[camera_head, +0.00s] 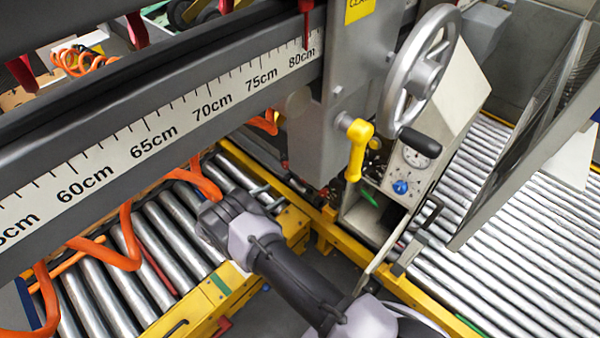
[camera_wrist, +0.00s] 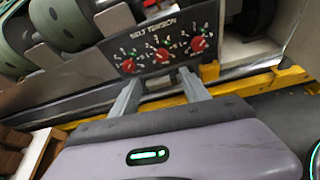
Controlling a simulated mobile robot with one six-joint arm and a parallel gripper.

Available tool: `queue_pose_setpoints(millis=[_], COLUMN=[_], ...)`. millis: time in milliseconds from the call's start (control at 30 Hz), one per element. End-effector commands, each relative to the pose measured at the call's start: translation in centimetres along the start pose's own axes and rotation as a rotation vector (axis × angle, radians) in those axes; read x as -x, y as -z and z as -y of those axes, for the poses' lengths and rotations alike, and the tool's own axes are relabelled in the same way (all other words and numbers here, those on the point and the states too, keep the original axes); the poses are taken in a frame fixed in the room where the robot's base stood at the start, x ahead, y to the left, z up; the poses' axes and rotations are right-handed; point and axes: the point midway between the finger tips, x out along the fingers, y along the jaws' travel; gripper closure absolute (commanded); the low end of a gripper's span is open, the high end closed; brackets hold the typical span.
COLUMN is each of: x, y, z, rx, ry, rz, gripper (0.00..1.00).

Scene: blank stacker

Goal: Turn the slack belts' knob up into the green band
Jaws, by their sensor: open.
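A dark panel marked BELT TENSION (camera_wrist: 205,22) carries three red knobs, ringed by small pale marks, in the wrist view. They are the left knob (camera_wrist: 128,65), the middle knob (camera_wrist: 162,55) and the right knob (camera_wrist: 198,44). My gripper (camera_wrist: 157,82) is open and empty. Its two fingers point at the panel's lower edge, around the middle knob's line, and seem apart from the knobs. Greenish round belts or rollers (camera_wrist: 60,22) sit left of the panel; their slack cannot be judged.
A yellow rail (camera_wrist: 255,82) runs beneath the panel. In the head view, a handwheel (camera_head: 388,90), yellow handle (camera_head: 358,150), round gauge (camera_head: 415,155) and blue knob (camera_head: 400,187) stand right of my arm. Orange hoses (camera_head: 125,235) hang over rollers at left.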

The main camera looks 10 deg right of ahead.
Motion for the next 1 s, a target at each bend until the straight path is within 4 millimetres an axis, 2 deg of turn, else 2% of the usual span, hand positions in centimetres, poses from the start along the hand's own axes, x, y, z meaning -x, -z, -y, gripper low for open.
queue_pose_setpoints(millis=[300, 400, 500, 700, 967, 1000], x=[-9.7, -12.4, -14.3, -16.1, -16.2, -16.2], y=[0.5, 0.5, 0.4, 0.1, -0.1, -0.1], z=[0.3, 0.3, 0.3, 0.2, 0.2, 0.2], rx=[-0.006, -0.007, -0.005, -0.003, -0.004, -0.004], ry=[0.008, 0.007, 0.006, 0.005, 0.005, 0.005], rz=[-0.001, -0.001, -0.001, -0.002, -0.002, -0.002], gripper=[0.46, 0.46, 0.46, 0.46, 0.46, 0.50])
